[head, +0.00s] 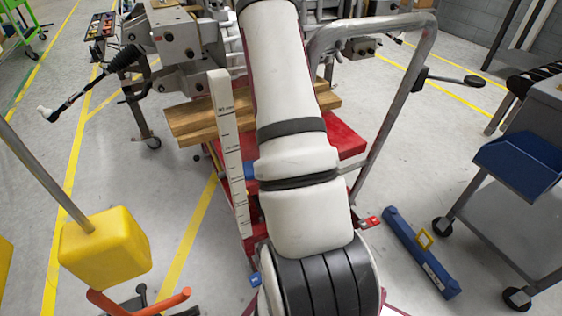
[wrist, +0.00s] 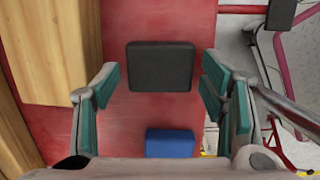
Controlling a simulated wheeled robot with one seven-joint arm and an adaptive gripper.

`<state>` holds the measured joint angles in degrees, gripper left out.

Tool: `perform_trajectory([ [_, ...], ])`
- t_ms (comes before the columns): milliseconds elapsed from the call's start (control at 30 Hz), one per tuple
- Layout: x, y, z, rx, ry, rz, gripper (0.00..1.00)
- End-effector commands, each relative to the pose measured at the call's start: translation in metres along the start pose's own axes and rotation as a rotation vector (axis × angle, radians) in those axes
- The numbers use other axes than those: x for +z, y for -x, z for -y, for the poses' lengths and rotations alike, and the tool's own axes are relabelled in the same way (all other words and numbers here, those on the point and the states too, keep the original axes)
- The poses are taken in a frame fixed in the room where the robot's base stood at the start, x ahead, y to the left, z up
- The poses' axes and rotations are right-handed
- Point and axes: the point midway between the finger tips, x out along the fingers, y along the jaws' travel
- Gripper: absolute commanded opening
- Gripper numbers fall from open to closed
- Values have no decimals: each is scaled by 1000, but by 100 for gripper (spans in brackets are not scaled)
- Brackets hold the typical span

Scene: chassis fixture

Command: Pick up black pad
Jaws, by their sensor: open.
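The black pad (wrist: 160,66) is a dark, flat, rounded square in the wrist view. It lies on the red platform (wrist: 190,24), near the middle of the picture. My gripper (wrist: 158,85) is open, with its green-padded fingers on the left and right of the pad in the picture. A gap shows between the pad and each finger, and nothing is held. How far the fingers are above the pad cannot be told. In the head view, my arm covers the middle of the red platform (head: 345,140), and the pad and gripper are hidden there.
A blue block (wrist: 170,143) sits on the platform below the pad in the wrist view. Wooden blocks (wrist: 50,50) stand at the left. In the head view, a tall white ruler (head: 230,150) and a grey metal rail (head: 385,125) flank my arm.

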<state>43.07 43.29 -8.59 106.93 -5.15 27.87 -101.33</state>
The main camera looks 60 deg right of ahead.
Motion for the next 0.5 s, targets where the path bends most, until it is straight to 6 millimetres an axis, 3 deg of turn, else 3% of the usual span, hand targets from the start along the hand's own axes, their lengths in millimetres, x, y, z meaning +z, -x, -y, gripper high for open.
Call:
perform_trajectory([
  [100, 0, -12, 0, 0, -1, 0, 65],
  [300, 0, -11, 0, 1, -1, 0, 65],
  [467, 0, -11, 0, 1, -1, 0, 29],
  [500, 0, -11, 0, 1, -1, 0, 26],
])
